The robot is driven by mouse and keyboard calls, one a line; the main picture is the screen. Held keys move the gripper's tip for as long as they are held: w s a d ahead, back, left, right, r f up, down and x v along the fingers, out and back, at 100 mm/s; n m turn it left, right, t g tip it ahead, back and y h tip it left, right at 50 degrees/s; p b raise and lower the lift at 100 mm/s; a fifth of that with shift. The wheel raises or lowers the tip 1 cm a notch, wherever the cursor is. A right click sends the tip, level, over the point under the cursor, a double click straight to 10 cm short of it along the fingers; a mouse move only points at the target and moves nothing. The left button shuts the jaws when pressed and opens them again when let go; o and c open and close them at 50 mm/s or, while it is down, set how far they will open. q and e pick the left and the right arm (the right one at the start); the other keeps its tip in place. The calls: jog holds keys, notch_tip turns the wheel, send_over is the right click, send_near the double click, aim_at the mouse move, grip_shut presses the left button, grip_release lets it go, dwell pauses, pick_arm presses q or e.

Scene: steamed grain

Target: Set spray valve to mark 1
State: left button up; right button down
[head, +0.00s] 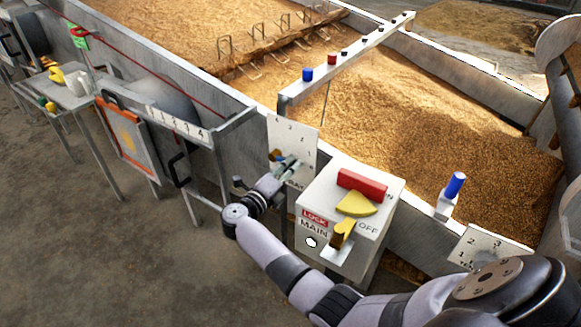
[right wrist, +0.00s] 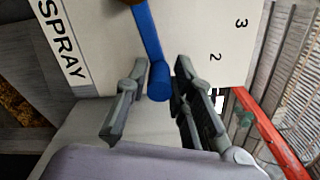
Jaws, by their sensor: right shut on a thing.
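The spray valve's white plate (head: 292,135), with numerals on it, stands upright at the bin's front edge in the head view. In the right wrist view the plate (right wrist: 205,35) shows SPRAY at left and marks 2 and 3 at right. The valve's blue lever (right wrist: 149,38) runs from a brown hub at the top edge down between my fingers. My right gripper (head: 287,165) is at the plate's lower part, its fingers shut about the lever's end. Mark 1 is not clear in the wrist view, and the gripper hides most of the lever in the head view. My left gripper is out of view.
A MAIN switch box (head: 325,215) with a red block and a yellow handle stands just right of my gripper. A blue-handled lever (head: 454,186) is further right. An orange-framed panel (head: 125,140) stands left. The grain bin lies behind; floor at lower left is clear.

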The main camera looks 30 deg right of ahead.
jog(key=shift+w+r+n+p, duration=0.15)
jog(key=shift+r+n+p, duration=0.05)
jog(key=shift+r, duration=0.35)
jog(key=shift+w+r+n+p, duration=0.15)
jog(key=shift+r+n+p, duration=0.05)
jog(key=shift+r, duration=0.35)
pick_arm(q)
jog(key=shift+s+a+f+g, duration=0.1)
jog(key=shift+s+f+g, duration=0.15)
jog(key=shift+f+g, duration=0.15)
pick_arm(e)
jog(key=shift+w+a+n, duration=0.1)
jog(key=shift+n, duration=0.3)
jog(key=c, duration=1.8)
grip_release()
jog(key=shift+o, duration=1.4)
jog(key=shift+f, duration=0.15)
jog(key=shift+o, duration=0.2)
jog(key=shift+f, duration=0.1)
notch_tip(320, 180, up, 10)
